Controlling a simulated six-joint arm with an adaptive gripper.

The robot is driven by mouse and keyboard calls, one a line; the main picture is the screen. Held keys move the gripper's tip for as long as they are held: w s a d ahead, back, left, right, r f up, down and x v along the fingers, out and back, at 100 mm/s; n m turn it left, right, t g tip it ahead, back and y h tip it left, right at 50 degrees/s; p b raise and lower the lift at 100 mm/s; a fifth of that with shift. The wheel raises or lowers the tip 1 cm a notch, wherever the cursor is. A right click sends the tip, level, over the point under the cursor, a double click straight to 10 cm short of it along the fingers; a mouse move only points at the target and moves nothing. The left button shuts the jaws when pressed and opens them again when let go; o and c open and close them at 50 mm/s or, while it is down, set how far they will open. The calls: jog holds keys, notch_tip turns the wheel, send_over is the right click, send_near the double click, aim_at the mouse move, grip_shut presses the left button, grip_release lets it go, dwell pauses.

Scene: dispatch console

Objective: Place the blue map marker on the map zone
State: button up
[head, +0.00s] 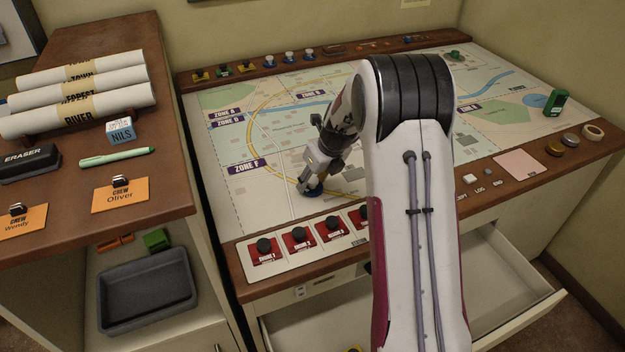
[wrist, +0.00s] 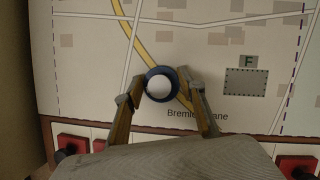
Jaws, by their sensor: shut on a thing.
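The blue map marker (wrist: 160,86), with a blue rim and white round top, is between the two fingers of my gripper (wrist: 163,82) in the wrist view. My gripper (head: 313,181) is shut on it, low over the map (head: 232,203). In the head view the marker's blue base (head: 312,192) shows under the fingers, right of the ZONE F label (head: 249,167). I cannot tell whether the base touches the map. A green F above a grey dashed rectangle (wrist: 246,82) lies right of the marker in the wrist view. My arm hides the middle of the map.
Red panels with black knobs (head: 298,237) line the near edge. More markers, including white-and-blue ones (head: 290,57), stand on the back ledge. A green object (head: 556,103) stands at the right. A drawer (head: 510,283) is open below. Map rolls (head: 80,90) lie on the left shelf.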

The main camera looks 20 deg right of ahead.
jog(key=shift+f, duration=0.1)
jog(key=o, duration=1.1)
jog(key=v, duration=1.2)
